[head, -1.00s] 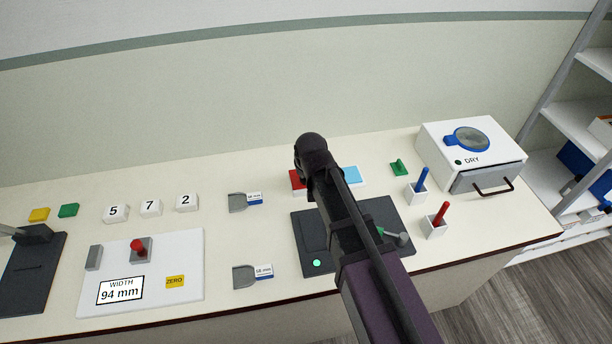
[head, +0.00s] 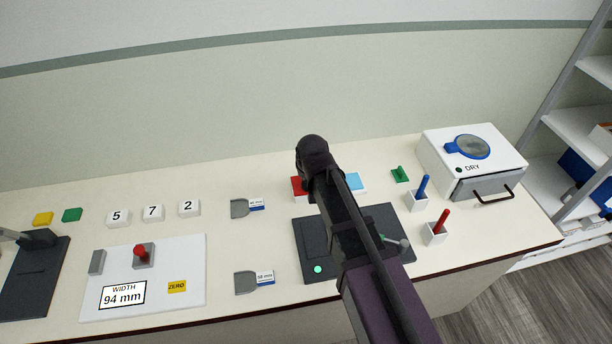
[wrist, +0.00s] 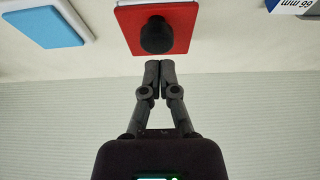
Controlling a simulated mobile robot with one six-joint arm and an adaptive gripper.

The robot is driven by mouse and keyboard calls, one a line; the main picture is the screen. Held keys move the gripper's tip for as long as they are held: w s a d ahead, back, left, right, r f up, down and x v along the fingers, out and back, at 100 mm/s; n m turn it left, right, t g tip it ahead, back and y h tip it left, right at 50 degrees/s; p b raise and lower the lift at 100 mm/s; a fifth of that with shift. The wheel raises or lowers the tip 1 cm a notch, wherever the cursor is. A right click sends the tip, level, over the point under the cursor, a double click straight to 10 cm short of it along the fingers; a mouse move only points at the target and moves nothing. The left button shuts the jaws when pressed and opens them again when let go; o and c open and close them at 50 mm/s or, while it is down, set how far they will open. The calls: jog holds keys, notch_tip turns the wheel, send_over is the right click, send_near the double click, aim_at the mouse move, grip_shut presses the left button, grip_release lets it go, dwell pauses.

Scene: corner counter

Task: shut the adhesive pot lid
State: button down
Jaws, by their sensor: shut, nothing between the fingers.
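A red square lid (wrist: 154,28) with a round black knob (wrist: 156,36) shows at the top of the wrist view, with a white edge behind it. I take it for the adhesive pot's lid; how far it stands open I cannot tell. My gripper (wrist: 160,64) is shut and empty, its fingertips just below the knob in that picture; whether they touch it is unclear. In the head view, part of the red lid (head: 299,188) shows left of my arm, which hides the rest and the fingers.
A light blue pad (head: 355,182) lies right of the red lid. A dark plate (head: 311,240) with a green light is in front. Blue (head: 423,187) and red (head: 441,220) handles stand in white holders to the right. A DRY box (head: 492,151) stands at the back right.

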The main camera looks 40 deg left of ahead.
aim_at(306, 184)
jog(key=shift+r+p, duration=1.65)
jog(key=shift+r, duration=0.15)
jog(key=s+d+r+p, duration=0.5)
jog(key=r+p, duration=0.1)
jog(key=shift+r+p, duration=0.3)
jog(key=shift+r, duration=0.05)
jog(key=shift+w+d, duration=0.1)
jog(key=shift+d, duration=0.05)
jog(key=w+d+f+m+h+b, duration=0.15)
jog(key=w+d, duration=0.45)
jog(key=d, duration=0.6)
jog(key=w+d+f+m+h+b, duration=0.1)
jog(key=w+d+f+m, duration=0.3)
jog(key=d, duration=0.9)
jog(key=d+m+g+h+b, duration=0.1)
jog(key=d+m+g, duration=0.2)
jog(key=d, duration=2.2)
jog(key=shift+d+f+m+b, duration=0.2)
jog(key=shift+d+m+b, duration=0.2)
jog(key=shift+m, duration=0.15)
jog(key=shift+s, duration=0.1)
